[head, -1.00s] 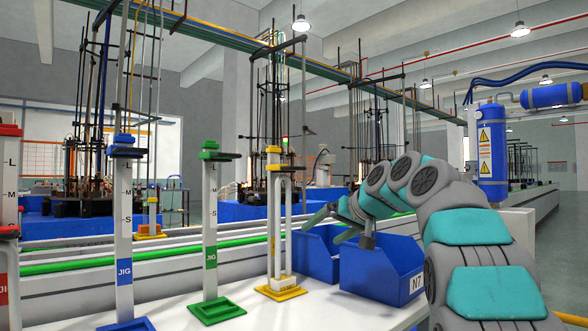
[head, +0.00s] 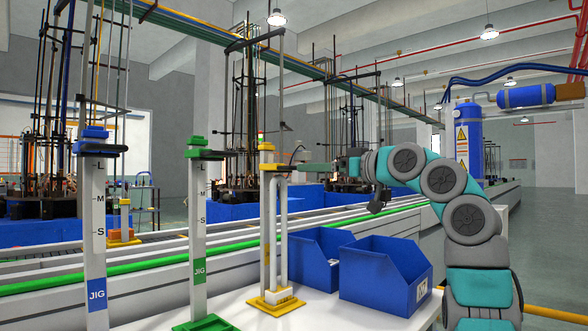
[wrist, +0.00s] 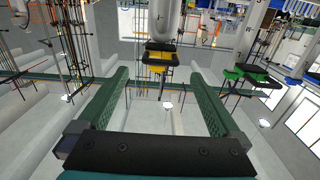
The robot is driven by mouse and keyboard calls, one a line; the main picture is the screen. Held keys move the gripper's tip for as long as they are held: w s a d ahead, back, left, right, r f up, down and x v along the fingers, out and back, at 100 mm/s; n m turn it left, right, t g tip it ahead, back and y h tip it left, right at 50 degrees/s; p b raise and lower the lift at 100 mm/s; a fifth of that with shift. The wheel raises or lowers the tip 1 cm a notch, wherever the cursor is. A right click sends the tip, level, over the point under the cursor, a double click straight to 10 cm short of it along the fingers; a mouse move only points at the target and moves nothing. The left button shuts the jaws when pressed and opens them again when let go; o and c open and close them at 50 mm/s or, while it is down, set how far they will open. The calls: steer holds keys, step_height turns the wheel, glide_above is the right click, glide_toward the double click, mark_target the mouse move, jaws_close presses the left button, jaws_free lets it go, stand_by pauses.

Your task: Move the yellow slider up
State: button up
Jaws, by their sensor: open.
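The yellow slider (head: 268,167) sits near the top of a white post on a yellow base (head: 276,301), with thin white tubes hanging beneath its arm. In the wrist view, the yellow slider (wrist: 157,57) shows with dark plates, ahead of my fingers and roughly centred between them. My gripper (head: 304,168) is to the right of the slider at about its height, pointing left. In the wrist view, my gripper (wrist: 160,75) has its green fingers wide apart with nothing between them. The slider appears apart from the fingers.
A green slider (head: 205,154) and a blue slider (head: 98,145) stand on their own posts to the left. Two blue bins (head: 384,275) (head: 312,256) sit on the white table (head: 330,314) at the right. A conveyor with a green rail (head: 150,269) runs behind.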

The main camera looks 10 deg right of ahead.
mark_target(282, 168)
steer(key=p+x, duration=0.2)
steer(key=x, duration=0.5)
steer(key=shift+w+a, duration=0.15)
jaws_close()
stand_by(0.8)
